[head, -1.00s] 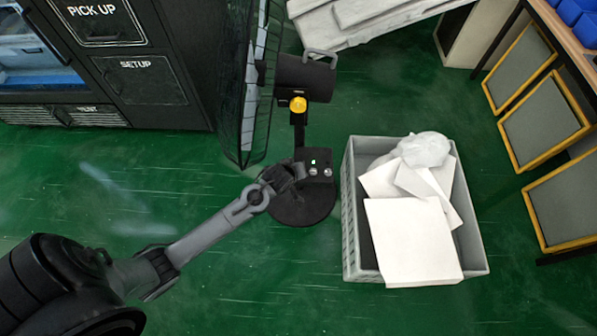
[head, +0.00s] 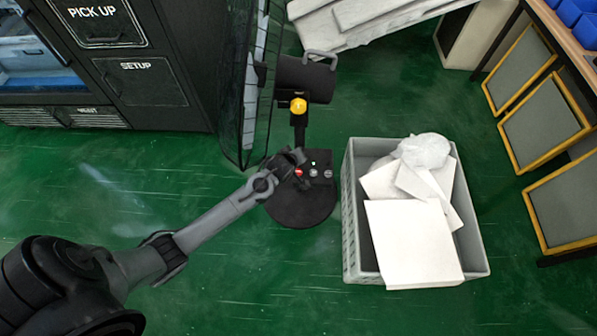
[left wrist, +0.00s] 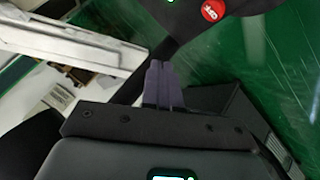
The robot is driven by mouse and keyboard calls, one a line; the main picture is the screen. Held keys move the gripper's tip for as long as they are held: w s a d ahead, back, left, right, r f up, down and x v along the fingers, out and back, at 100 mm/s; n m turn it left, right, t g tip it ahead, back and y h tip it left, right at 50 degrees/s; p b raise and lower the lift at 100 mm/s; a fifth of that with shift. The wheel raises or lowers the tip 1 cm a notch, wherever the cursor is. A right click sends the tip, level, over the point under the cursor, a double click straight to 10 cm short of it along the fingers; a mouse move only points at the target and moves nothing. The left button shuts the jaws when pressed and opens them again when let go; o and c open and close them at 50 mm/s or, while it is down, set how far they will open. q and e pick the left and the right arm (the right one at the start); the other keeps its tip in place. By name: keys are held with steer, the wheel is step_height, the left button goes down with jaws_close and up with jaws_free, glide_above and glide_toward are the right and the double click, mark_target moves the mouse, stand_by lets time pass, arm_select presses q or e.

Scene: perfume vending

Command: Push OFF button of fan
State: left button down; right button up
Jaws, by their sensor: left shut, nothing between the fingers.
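The black fan stands on a round base (head: 300,207), with a wire cage (head: 250,90) and a yellow knob (head: 299,105) on its post. Its control box carries a red button (head: 299,172), two grey buttons (head: 313,173) to its right and a small light above them. In the left wrist view the red OFF button (left wrist: 212,10) is at the top edge. My left gripper (head: 292,157) is beside the box's left side, just above the red button in the picture. Its fingers (left wrist: 160,85) are shut and empty, apart from the button in the wrist view. My right gripper is not in view.
A grey crate (head: 353,235) with white boards and a plastic bag stands right of the fan base. A black vending machine (head: 180,60) is at the upper left. White panels (head: 370,15) lie behind the fan. Green floor is open in front.

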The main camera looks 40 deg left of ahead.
arm_select(q)
steer(key=b, duration=0.7)
glide_above(297, 169)
steer(key=s+d, duration=0.1)
steer(key=s, duration=0.1)
steer(key=f, duration=0.6)
steer(key=shift+w+d+f, duration=0.2)
steer(key=shift+w+f, duration=0.05)
steer(key=shift+f, duration=0.05)
steer(key=shift+f+b, duration=0.3)
steer(key=shift+f, duration=0.65)
steer(key=shift+f, duration=0.2)
steer(key=shift+f, duration=0.25)
